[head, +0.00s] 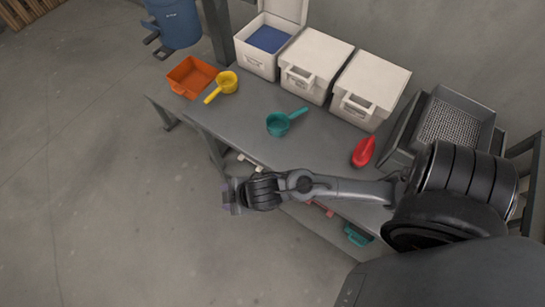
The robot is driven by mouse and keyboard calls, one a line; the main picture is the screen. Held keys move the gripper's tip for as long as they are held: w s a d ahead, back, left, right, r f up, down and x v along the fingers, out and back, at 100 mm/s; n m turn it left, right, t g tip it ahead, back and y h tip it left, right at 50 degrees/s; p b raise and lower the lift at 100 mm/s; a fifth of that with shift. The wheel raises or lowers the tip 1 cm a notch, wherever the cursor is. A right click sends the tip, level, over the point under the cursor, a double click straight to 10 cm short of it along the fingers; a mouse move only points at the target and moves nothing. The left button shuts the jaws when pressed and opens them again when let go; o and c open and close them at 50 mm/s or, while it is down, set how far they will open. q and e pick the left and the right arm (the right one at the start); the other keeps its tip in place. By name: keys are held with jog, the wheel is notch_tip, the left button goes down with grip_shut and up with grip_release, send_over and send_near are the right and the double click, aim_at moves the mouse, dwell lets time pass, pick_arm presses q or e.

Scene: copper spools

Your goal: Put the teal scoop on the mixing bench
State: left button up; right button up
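The teal scoop (278,124) lies on the grey bench (236,118), near its middle, with its handle pointing right and back. I cannot tell from this view whether this bench is the mixing bench. My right arm comes in from the right and reaches across the front of the bench. My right gripper (231,196) is past the bench's front edge, to the front left of the scoop and apart from it. Its fingers are small and dark, so I cannot tell whether it is open. My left gripper is not in view.
An orange tray (203,65), a yellow scoop (228,82) and a red scoop (363,152) are on the bench. White bins (316,52) line its back, with grey trays (452,122) at right. A teal item (357,236) sits lower down.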

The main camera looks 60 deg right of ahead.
jog(key=s+d+m+g+h, duration=0.1)
jog(key=s+d+m+g, duration=0.2)
jog(key=s, duration=0.8)
jog(key=d+m, duration=0.2)
jog(key=m, duration=0.1)
jog(key=shift+s+d+f+m+g, duration=0.15)
jog(key=shift+s+d+m+g, duration=0.05)
jog(key=shift+d+m+g, duration=0.1)
